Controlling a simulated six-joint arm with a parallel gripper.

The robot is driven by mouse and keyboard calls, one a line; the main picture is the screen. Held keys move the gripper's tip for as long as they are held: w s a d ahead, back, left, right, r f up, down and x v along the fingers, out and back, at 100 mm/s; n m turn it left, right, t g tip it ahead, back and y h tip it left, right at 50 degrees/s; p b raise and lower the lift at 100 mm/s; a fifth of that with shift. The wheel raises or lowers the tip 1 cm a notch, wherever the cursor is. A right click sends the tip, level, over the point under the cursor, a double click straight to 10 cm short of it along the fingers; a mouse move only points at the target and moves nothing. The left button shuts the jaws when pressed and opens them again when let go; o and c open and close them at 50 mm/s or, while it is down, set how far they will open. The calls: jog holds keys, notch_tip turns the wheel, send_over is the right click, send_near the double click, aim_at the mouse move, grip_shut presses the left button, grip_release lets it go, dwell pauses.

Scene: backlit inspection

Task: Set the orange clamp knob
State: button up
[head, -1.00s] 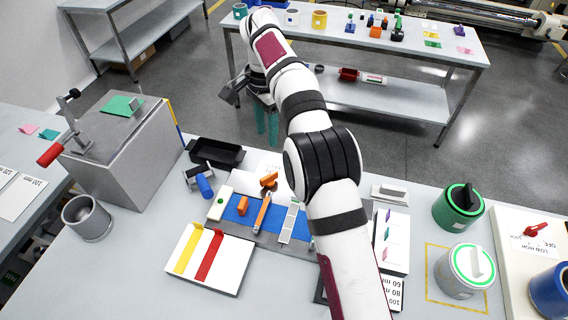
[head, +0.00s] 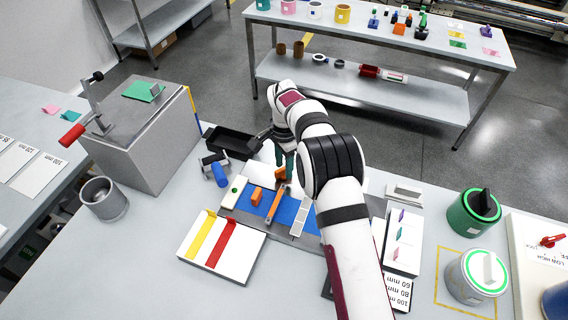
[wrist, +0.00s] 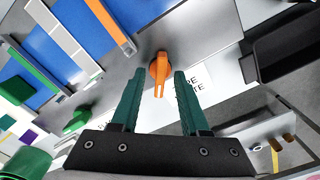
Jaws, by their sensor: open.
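The orange clamp knob (wrist: 159,72) shows in the wrist view on the grey plate, just beyond and between my open fingertips. In the head view the orange knob (head: 281,173) is just below my gripper (head: 284,158), partly hidden by it. My gripper (wrist: 156,90) has two green fingers, spread apart with nothing between them. The knob appears apart from both fingers.
A black tray (head: 229,142) stands left of my gripper. A green knob (wrist: 77,120) shows left of my fingers in the wrist view. A white board with yellow and red strips (head: 240,262) lies in front. The grey block (head: 150,150) stands far left.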

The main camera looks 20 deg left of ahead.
grip_shut()
dwell(0.3)
jog(key=n, duration=0.3)
jog(key=shift+n, duration=2.1)
grip_release()
